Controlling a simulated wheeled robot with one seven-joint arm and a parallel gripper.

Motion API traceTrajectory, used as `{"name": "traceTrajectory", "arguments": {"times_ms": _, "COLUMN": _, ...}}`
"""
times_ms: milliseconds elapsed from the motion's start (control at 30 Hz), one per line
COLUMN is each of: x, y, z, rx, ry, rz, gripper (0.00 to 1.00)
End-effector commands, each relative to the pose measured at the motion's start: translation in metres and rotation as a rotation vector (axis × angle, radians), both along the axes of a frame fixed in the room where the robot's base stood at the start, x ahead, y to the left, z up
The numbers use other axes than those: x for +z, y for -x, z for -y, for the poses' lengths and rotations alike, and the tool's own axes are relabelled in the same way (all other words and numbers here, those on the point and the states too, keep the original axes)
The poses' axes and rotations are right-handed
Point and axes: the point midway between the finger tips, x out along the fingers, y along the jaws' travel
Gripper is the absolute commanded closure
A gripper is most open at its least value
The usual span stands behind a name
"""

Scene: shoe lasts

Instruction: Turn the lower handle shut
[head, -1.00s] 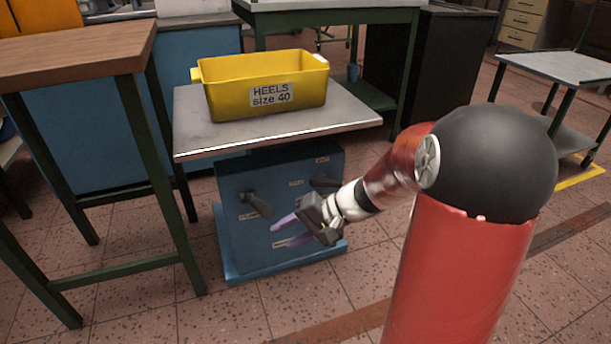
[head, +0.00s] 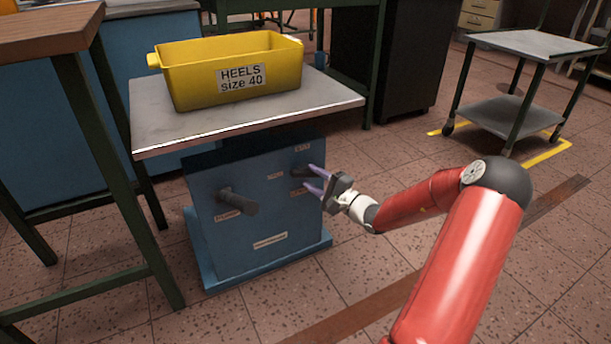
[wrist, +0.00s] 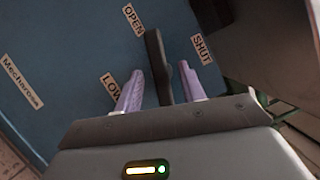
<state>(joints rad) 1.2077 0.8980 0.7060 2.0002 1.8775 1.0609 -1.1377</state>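A blue cabinet (head: 255,215) under a grey-topped table carries two dark handles. The right handle (head: 298,172) is a dark lever; in the wrist view the lever (wrist: 155,50) stands between labels reading OPEN and SHUT, with a label starting LOW (wrist: 110,86) partly behind a finger. My gripper (head: 309,177) is at this right handle. In the wrist view its two purple fingers (wrist: 160,75) are apart, one on each side of the lever, with gaps showing on both sides. The left handle (head: 238,202) is clear of the gripper and sticks out to the right.
A yellow bin (head: 190,88) labelled HEELS size 40 stands on the tabletop (head: 150,115), which overhangs the cabinet. A wooden-topped bench (head: 45,30) with green legs stands close on the left. A grey trolley (head: 535,45) is at the right. Floor in front is free.

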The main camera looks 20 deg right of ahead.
Motion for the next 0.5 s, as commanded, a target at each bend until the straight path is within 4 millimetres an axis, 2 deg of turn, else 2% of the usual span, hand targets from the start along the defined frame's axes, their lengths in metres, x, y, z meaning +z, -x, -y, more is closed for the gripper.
{"name": "traceTrajectory", "arguments": {"times_ms": 200, "x": 0.002, "y": -0.024, "z": -0.011, "rx": 0.002, "ry": 0.000, "rz": 0.001, "gripper": 0.60}}
{"name": "traceTrajectory", "arguments": {"times_ms": 500, "x": 0.004, "y": -0.029, "z": -0.013, "rx": 0.001, "ry": 0.000, "rz": -0.001, "gripper": 0.60}}
